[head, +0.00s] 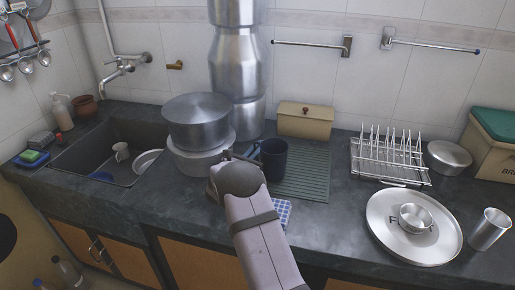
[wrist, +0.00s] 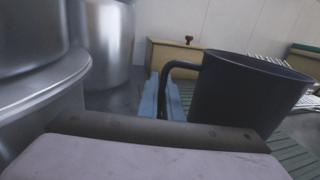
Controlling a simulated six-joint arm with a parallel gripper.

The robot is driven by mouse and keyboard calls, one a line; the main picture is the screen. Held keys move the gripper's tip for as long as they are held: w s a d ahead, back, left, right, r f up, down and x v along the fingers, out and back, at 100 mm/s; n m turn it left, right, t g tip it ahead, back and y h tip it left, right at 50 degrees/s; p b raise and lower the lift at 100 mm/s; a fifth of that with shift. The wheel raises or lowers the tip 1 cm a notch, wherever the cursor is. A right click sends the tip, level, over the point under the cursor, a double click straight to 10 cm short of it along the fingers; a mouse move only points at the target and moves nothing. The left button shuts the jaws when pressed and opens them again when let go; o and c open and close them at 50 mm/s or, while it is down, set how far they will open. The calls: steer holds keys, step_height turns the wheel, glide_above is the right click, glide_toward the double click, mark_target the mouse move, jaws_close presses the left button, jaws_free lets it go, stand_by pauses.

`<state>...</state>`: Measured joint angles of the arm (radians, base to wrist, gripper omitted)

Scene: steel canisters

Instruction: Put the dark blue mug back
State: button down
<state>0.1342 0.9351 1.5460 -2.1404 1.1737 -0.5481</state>
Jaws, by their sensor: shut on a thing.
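The dark blue mug (head: 273,161) is upright at the left end of the green ribbed mat (head: 306,172), with its handle towards my gripper (head: 246,157). In the wrist view the mug (wrist: 240,100) fills the right side, and the blue fingers of my gripper (wrist: 166,100) are shut on its handle. I cannot tell whether the mug's base touches the mat, since its lower part is partly hidden in the wrist view.
Stacked steel pots (head: 198,122) stand close on the left, with a tall steel canister (head: 236,75) behind. A beige box (head: 304,120) is behind the mat. A wire dish rack (head: 390,158) and a round steel lid (head: 388,232) with a bowl lie to the right.

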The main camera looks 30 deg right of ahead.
steer(key=shift+w+a+f, duration=0.2)
steer(key=shift+w+a, duration=0.1)
steer(key=shift+f, duration=0.25)
steer(key=c, duration=1.9)
jaws_free()
steer(key=shift+c, duration=0.2)
steer(key=shift+r, duration=0.2)
steer(key=b+v, duration=0.1)
steer(key=v, duration=1.1)
steer(key=shift+s, duration=0.1)
